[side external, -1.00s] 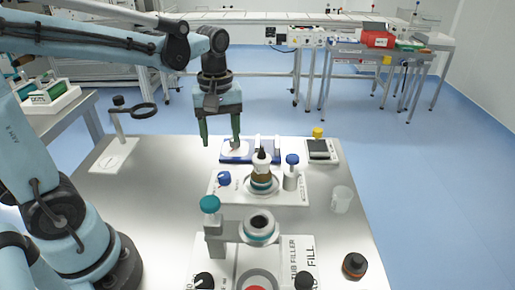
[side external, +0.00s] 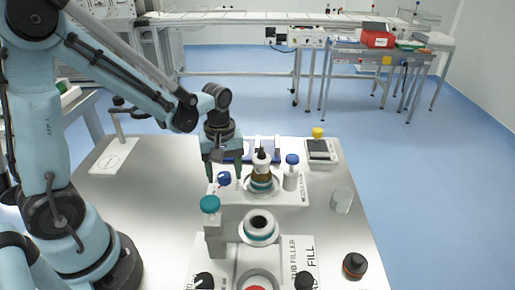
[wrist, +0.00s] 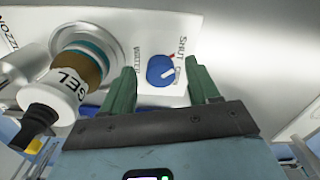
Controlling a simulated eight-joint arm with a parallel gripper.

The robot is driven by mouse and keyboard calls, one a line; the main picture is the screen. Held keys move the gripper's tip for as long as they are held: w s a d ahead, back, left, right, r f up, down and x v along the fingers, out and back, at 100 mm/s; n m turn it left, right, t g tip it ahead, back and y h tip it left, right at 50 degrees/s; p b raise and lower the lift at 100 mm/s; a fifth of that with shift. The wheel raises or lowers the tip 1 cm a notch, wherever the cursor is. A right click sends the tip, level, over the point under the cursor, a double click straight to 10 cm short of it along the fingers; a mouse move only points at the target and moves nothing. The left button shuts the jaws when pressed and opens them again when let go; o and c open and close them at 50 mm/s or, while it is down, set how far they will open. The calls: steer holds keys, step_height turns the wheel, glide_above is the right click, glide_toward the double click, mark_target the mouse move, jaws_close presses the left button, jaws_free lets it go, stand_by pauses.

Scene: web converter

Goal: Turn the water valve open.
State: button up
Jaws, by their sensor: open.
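The water valve is a blue round knob with a white pointer line (wrist: 160,71), set on a white panel (wrist: 120,25) marked WATER, SHUT and another partly readable word. It also shows in the side external view (side external: 224,179). In the wrist view the line slants up and right. My gripper (wrist: 161,72) is open, its two green fingers either side of the knob with visible gaps. In the side external view my gripper (side external: 223,178) points down at the knob. I cannot tell how far the fingertips are from the panel.
A GEL bottle (wrist: 62,88) with a black nozzle stands close beside the left finger. A blue-capped white bottle (side external: 291,176) is to its right in the side external view. The teal-knobbed filler stand (side external: 211,205) is in front.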

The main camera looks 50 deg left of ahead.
steer(key=shift+f, duration=0.1)
steer(key=shift+c, duration=0.2)
steer(key=c, duration=1)
steer(key=shift+m, duration=0.3)
steer(key=m, duration=0.3)
steer(key=shift+s, duration=0.1)
steer(key=m, duration=0.5)
steer(key=shift+a, duration=0.15)
steer(key=m, duration=0.3)
steer(key=shift+a+m, duration=0.1)
steer(key=shift+m, duration=2)
